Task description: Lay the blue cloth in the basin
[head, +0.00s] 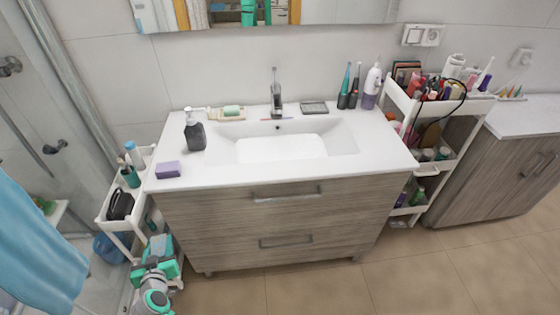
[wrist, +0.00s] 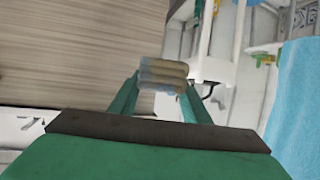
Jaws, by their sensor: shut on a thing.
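My gripper (head: 158,250) is low beside the left front of the vanity, in front of the small white cart. In the wrist view its two green fingers (wrist: 160,92) are closed on a small folded, layered thing, blue-grey with a tan edge, which looks like the blue cloth (wrist: 160,75). In the head view the cloth (head: 160,243) shows only as a small pale-blue patch at the gripper, partly hidden by it. The white basin (head: 280,148) is sunk in the vanity top, above and to the right of my gripper, and looks empty.
A dark soap bottle (head: 195,132) and a purple sponge (head: 168,170) stand left of the basin. The small white cart (head: 105,222) holds bottles. A blue towel (head: 38,245) hangs at left. The wooden drawer fronts (head: 275,215) have protruding handles. The counter's front strip is clear.

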